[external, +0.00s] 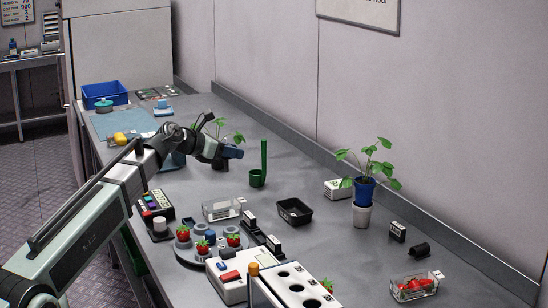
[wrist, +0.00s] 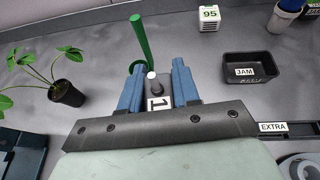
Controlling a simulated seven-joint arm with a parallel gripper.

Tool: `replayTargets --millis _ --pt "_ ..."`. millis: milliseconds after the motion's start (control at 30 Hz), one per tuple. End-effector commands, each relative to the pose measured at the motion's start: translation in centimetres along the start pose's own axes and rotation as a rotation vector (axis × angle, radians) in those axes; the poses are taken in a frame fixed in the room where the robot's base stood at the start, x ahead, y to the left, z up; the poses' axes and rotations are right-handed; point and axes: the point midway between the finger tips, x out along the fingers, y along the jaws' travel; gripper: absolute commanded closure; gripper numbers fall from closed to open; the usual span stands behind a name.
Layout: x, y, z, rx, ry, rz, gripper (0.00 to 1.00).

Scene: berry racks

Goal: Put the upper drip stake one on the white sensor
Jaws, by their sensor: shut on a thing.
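My gripper (external: 234,152) is over the middle of the bench, its blue fingers pointing right. In the wrist view my gripper (wrist: 157,68) is shut on a small dark piece with a pale round tip and a white label "1" (wrist: 158,103), which I take to be drip stake one. The external view does not show this piece clearly. A white cylinder on a dark base (external: 159,223) stands at the near left of the bench. I cannot tell for sure whether it is the white sensor.
A green cup with a tall green stick (external: 258,178) stands just right of my gripper. A black JAM tray (external: 295,211) and a clear box (external: 222,209) are nearer. A potted plant (wrist: 68,95) is left in the wrist view.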

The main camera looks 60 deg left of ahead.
Motion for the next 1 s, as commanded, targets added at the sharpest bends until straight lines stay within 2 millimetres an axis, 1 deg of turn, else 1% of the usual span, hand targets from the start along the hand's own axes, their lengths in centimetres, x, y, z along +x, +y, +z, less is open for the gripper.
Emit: replayTargets --millis 33,100,300,367,400,600,700,800,900,1000 --pt "1.8 -1.3 0.9 0.011 0.0 -0.026 0.97" --pt "4.2 -2.7 2.1 0.024 0.0 -0.058 0.97" --pt "11.4 -6.2 6.3 0.06 0.0 -0.144 0.97" --pt "13.6 -7.3 7.5 0.072 0.0 -0.175 0.97" --pt "15.0 -8.1 8.3 0.081 0.001 -0.196 0.97" --pt "21.9 -11.3 12.2 0.139 0.0 -0.337 0.97" --pt "24.5 -12.1 13.9 0.172 0.0 -0.417 0.97" --pt "26.3 -12.2 15.2 0.208 -0.001 -0.501 0.97" --pt "27.2 -12.8 16.2 0.248 -0.002 -0.598 0.97" --pt "26.6 -13.8 16.2 0.289 -0.002 -0.696 0.97"
